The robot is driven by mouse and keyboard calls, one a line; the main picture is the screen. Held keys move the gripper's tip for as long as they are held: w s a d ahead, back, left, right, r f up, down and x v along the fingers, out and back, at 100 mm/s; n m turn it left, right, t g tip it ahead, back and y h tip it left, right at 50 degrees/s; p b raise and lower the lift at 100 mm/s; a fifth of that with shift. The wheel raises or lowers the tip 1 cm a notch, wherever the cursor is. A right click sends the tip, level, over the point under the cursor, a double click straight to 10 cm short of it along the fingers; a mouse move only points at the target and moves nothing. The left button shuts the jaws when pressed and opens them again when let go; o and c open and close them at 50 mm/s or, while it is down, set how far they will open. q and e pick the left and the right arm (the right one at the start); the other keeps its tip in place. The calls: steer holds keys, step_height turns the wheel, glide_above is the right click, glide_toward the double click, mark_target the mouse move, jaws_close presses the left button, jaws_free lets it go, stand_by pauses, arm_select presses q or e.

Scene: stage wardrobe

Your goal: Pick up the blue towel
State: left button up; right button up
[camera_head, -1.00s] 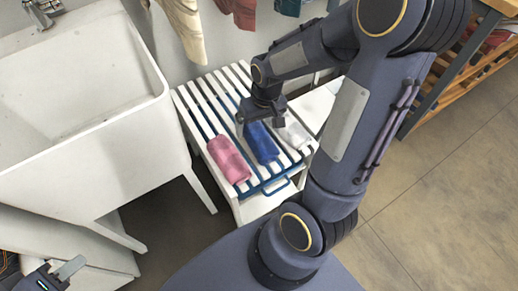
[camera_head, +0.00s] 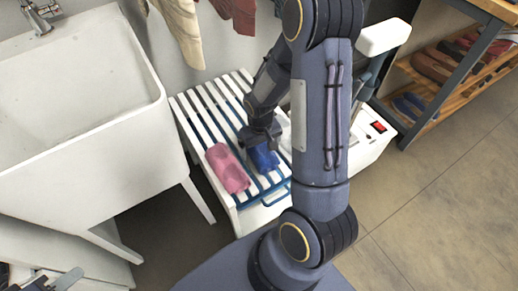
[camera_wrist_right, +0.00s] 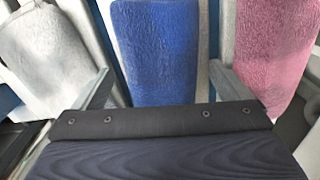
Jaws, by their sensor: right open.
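The blue towel (camera_head: 264,159) lies rolled on a white slatted rack (camera_head: 203,117), partly hidden under my right gripper (camera_head: 260,140). In the right wrist view the blue towel (camera_wrist_right: 157,50) fills the gap between the two fingers of the right gripper (camera_wrist_right: 163,85), which stand apart on either side of it. The gripper is open; whether the fingers touch the towel I cannot tell. My left gripper (camera_head: 66,279) shows only partly at the bottom left corner, away from the rack.
A pink towel (camera_head: 229,168) lies left of the blue one. A white towel (camera_wrist_right: 45,60) lies on its other side, close to a finger. A white sink (camera_head: 80,130) stands left of the rack. Clothes (camera_head: 180,25) hang behind. A shoe shelf (camera_head: 440,85) is at right.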

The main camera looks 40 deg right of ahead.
steer(key=shift+f, duration=0.15)
steer(key=c, duration=1.1)
